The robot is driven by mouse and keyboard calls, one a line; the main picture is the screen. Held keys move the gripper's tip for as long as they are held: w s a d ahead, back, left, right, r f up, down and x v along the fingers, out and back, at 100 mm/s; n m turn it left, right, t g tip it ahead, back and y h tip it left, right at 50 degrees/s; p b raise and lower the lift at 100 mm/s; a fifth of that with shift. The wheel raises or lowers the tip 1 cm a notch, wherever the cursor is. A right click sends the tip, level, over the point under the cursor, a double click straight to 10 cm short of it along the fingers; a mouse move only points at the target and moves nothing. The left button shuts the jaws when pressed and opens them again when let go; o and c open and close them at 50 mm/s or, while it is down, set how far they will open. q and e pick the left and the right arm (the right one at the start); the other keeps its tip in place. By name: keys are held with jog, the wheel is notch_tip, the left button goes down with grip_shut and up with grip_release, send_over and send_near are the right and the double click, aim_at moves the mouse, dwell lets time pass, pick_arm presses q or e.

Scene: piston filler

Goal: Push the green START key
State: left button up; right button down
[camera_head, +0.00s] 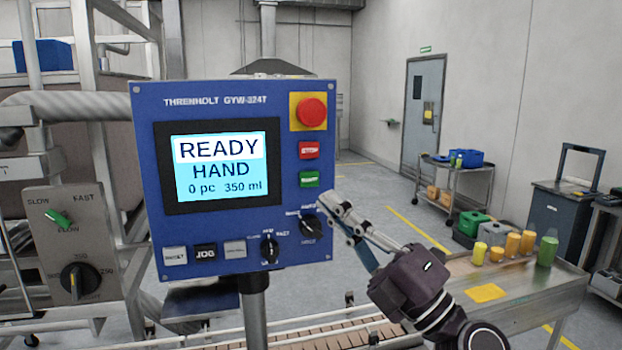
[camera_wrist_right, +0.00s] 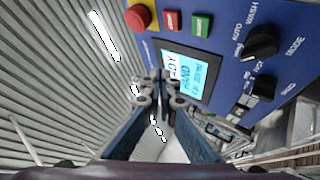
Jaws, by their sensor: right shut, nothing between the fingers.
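The green START key (camera_head: 309,179) is on the right side of a blue control panel (camera_head: 225,93), under a red key (camera_head: 309,150) and a red mushroom button (camera_head: 312,112) on a yellow plate. My right gripper (camera_head: 326,196) is shut and empty, with its tips a little below and right of the green key in the head view. In the right wrist view the green key (camera_wrist_right: 201,26) is at the top, and the shut fingertips (camera_wrist_right: 160,77) are in front of the panel near the screen (camera_wrist_right: 188,72). Contact cannot be told. My left gripper is not in view.
The screen (camera_head: 212,165) reads READY, HAND, 0 pc, 350 ml. Two black rotary knobs (camera_head: 310,225) (camera_head: 269,250) and several lower keys (camera_head: 206,252) are close by. A steel table (camera_head: 540,292) with orange and green containers stands at the right. A conveyor (camera_head: 300,336) runs below.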

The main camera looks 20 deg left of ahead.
aim_at(310, 179)
jog(key=shift+w+a+b, duration=0.85)
jog(key=shift+w+b, duration=0.35)
jog(key=shift+w+a+b, duration=0.8)
jog(key=shift+w+b, duration=0.4)
jog(key=shift+w, duration=0.05)
jog(key=shift+w+a+b, duration=0.85)
jog(key=shift+w+b, duration=0.35)
jog(key=shift+w, duration=0.1)
jog(key=shift+w+a, duration=0.2)
jog(key=shift+w, duration=0.05)
